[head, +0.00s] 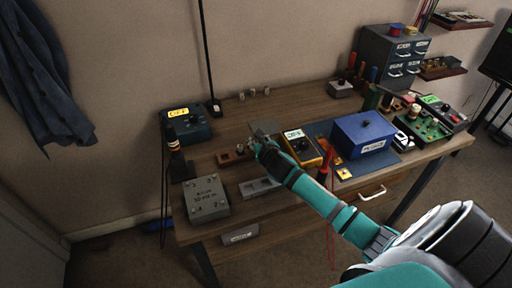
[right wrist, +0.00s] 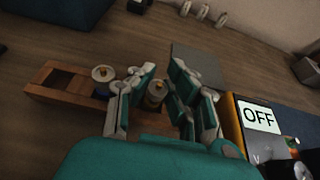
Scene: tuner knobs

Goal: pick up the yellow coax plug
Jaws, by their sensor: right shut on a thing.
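The yellow coax plug (right wrist: 156,92) stands between the fingers of my right gripper (right wrist: 160,88) in the right wrist view. Its round metal top shows and the fingers hide much of its sides. My right gripper (head: 257,147) is shut on it, low over the right end of a wooden holder (right wrist: 70,92). I cannot tell whether the plug is clear of the holder. A second plug with a blue band (right wrist: 103,77) stands in the holder, just left of the fingers. The holder (head: 226,159) also shows in the head view. My left gripper is in neither view.
A yellow meter reading OFF (head: 301,147) stands close right of the gripper. A grey flat plate (right wrist: 197,65) lies behind it. A grey box (head: 206,199) and a blue box (head: 362,133) stand on the workbench. Bare wood lies behind the holder.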

